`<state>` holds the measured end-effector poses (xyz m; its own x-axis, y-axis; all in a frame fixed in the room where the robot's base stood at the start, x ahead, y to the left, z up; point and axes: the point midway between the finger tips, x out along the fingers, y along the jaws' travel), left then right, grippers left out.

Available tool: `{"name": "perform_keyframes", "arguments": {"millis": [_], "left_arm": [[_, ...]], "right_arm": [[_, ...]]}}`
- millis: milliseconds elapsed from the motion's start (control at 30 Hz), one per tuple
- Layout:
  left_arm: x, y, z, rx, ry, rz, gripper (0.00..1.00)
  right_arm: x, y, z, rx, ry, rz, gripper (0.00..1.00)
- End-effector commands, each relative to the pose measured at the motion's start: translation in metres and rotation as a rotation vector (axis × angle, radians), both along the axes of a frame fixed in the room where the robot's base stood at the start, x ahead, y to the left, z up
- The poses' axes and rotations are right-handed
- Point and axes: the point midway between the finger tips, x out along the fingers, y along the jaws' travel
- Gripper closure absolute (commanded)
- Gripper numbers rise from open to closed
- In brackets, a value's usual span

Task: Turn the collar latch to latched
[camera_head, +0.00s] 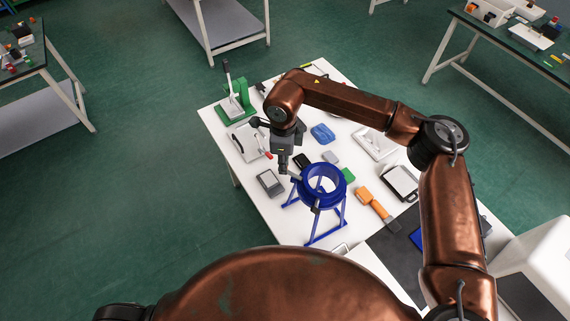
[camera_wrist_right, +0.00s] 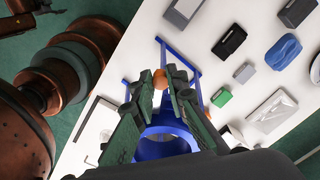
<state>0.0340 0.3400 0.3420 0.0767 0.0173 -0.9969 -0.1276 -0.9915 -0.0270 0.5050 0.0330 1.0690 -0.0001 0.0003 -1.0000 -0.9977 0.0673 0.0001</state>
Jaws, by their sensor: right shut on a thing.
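The blue ring-shaped collar (camera_head: 338,190) stands on a blue legged frame (camera_head: 342,218) on the white table. It also shows in the right wrist view (camera_wrist_right: 160,150), partly hidden behind my gripper. My right gripper (camera_head: 284,170) is at the collar's left side, pointing down. In the right wrist view its fingertips (camera_wrist_right: 160,86) close around a small orange-brown knob (camera_wrist_right: 160,77), which seems to be the end of the collar latch. The fingers hide most of the latch, so its angle is hard to tell. My left gripper is not in view.
Close around the frame lie a grey device (camera_head: 269,182), an orange-handled tool (camera_head: 376,206), a green block (camera_head: 347,175) and a blue rounded item (camera_head: 322,133). A green-based lever device (camera_head: 236,104) stands at the back left. The table's front left edge is near the frame.

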Motion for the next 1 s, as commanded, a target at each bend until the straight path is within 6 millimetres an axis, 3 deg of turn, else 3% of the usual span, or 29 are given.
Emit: {"name": "perform_keyframes", "arguments": {"millis": [400, 1000], "left_arm": [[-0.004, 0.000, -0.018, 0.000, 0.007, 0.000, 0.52], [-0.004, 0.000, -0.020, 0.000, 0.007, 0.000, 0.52]], "right_arm": [[-0.007, 0.002, -0.001, -0.003, 0.001, 0.206, 1.00], [-0.008, 0.002, 0.000, -0.002, 0.000, 0.240, 1.00]]}}
